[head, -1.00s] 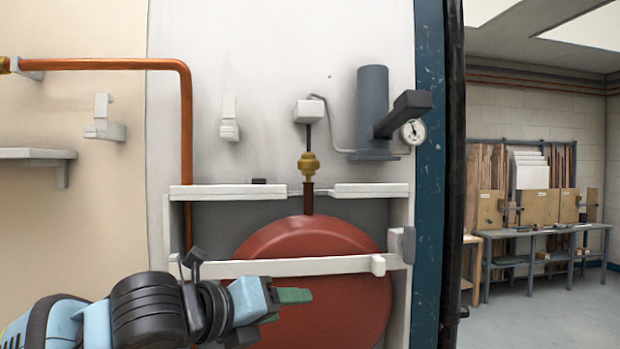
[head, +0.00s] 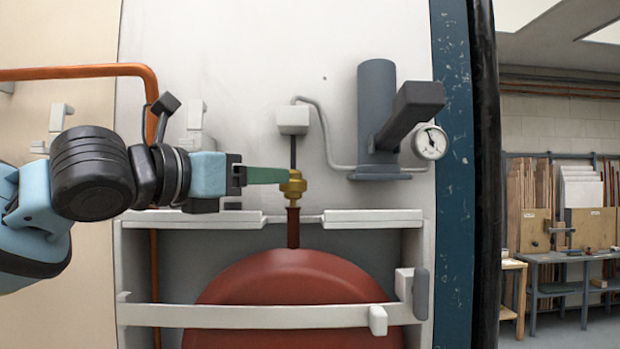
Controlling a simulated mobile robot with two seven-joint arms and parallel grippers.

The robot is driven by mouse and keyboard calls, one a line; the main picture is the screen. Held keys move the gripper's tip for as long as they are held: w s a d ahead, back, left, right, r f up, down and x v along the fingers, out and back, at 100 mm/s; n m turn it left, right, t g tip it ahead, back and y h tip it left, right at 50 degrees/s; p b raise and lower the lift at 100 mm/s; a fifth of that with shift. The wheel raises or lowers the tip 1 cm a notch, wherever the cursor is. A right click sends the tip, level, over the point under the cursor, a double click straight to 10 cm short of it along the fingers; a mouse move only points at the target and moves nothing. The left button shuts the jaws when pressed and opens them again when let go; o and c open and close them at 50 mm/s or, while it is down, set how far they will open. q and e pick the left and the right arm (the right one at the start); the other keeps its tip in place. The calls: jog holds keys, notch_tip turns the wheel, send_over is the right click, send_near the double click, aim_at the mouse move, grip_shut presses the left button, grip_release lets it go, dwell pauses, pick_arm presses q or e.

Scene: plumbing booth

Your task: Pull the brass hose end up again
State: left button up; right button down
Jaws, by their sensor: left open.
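The brass hose end (head: 294,187) sits on top of the short dark red-brown pipe stub (head: 293,228) that rises from the red vessel (head: 285,297). A thin dark hose (head: 293,152) runs from it straight up to a white block (head: 293,120) on the wall. My left gripper (head: 284,176) comes in from the left with its green fingers level, their tips at the brass piece. The fingers are open; whether they touch the brass I cannot tell. Part of the brass's left side is hidden by them. My right gripper is not in view.
A white ledge (head: 372,217) with a gap around the stub lies just below the gripper. A white bar (head: 240,315) crosses the vessel's front. A grey pump cylinder (head: 376,115) with a thick handle (head: 412,112) and a gauge (head: 430,142) stands to the right.

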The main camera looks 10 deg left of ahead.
aim_at(293, 178)
pick_arm(q)
jog(key=shift+x, duration=3.85)
jog(key=shift+f, duration=0.1)
grip_shut()
notch_tip(293, 178, up, 5)
jog(key=shift+r, duration=0.1)
jog(key=shift+s+a+r, duration=0.1)
jog(key=shift+r, duration=0.45)
